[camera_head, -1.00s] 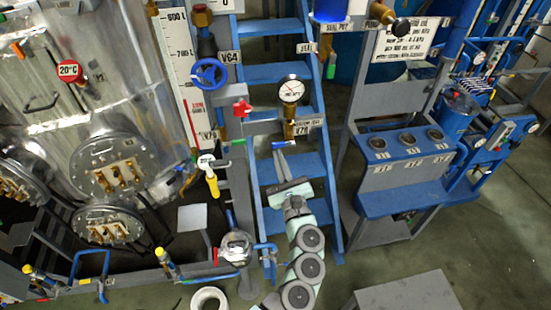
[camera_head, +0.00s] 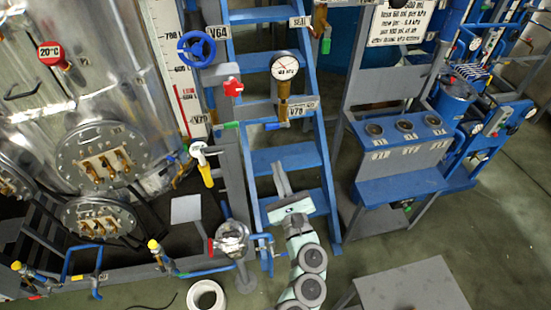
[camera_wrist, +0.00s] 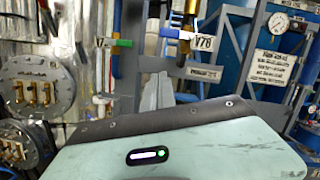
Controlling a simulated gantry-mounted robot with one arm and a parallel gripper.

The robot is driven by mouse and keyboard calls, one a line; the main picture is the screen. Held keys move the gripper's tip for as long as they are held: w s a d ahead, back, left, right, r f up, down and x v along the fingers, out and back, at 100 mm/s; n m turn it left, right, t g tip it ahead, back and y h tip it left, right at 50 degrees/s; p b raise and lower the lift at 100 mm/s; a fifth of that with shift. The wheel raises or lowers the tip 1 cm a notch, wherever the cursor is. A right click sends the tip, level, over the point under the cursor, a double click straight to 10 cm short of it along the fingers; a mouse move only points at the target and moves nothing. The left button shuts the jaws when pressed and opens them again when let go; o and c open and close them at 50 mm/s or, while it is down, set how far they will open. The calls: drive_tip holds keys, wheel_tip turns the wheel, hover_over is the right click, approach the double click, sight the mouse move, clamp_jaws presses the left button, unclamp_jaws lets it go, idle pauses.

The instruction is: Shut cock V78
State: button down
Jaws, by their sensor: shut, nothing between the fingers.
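Cock V78 is the brass valve (camera_head: 283,110) below the round pressure gauge, with a blue lever handle (camera_head: 276,126) at its lower end. Its V78 label (camera_head: 295,111) is beside it. In the wrist view the blue handle (camera_wrist: 172,32) lies roughly sideways, left of the V78 label (camera_wrist: 204,43). My gripper (camera_head: 279,168) is shut and empty, its fingers pointing up. In the head view it shows below the blue handle, with a gap between. In the wrist view the fingertips (camera_wrist: 157,82) also show below the handle. The distance in depth is hard to tell.
The round gauge (camera_head: 285,65) sits above the valve. A green handle (camera_head: 228,125) and a red knob (camera_head: 233,87) are to the left, with a blue handwheel (camera_head: 196,49) above. Blue stairs (camera_head: 285,158) stand behind. A gauge console (camera_head: 405,140) is to the right.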

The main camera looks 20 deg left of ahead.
drive_tip(key=shift+v, duration=2)
drive_tip(key=shift+a, duration=0.15)
